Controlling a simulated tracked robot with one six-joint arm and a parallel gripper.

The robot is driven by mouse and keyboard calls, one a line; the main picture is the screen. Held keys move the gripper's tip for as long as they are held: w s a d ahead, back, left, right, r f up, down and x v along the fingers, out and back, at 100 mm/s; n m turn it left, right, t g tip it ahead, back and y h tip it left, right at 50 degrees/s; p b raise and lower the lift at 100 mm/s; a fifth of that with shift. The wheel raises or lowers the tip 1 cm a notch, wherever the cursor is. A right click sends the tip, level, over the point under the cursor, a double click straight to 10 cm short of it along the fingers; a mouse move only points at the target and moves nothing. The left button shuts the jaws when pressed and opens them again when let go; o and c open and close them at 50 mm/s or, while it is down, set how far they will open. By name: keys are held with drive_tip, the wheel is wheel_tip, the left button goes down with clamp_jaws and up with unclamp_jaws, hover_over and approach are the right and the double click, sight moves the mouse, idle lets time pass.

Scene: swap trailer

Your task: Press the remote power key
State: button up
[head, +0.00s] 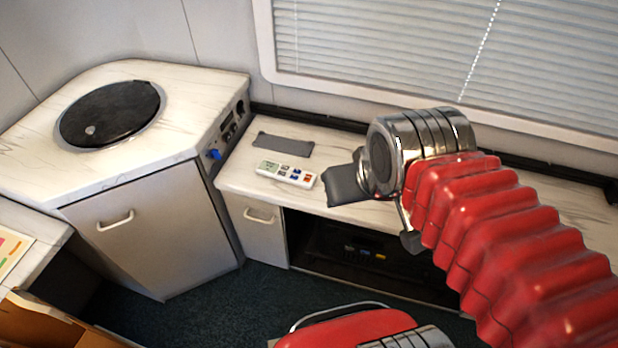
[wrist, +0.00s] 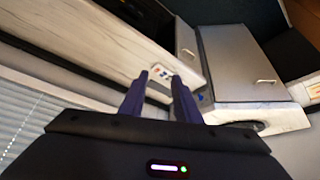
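The remote (head: 285,174) is white with a small display and blue, red and grey keys. It lies on the marbled counter (head: 240,178) in the head view. A red key (head: 308,178) is at its right end; the key markings are too small to read. In the wrist view the remote (wrist: 157,97) shows between and beyond my two fingers, partly hidden by them. My gripper (wrist: 160,88) is open, with a gap between its dark purple fingers and nothing seen held.
A dark grey flat piece (head: 284,143) lies behind the remote. A taller cabinet (head: 150,225) with a round black lid (head: 110,113) stands at left, with a blue knob (head: 214,154) on its side. A window with blinds (head: 440,50) is behind the counter. An open dark shelf (head: 350,250) is below.

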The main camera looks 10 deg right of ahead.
clamp_jaws()
idle(1.5)
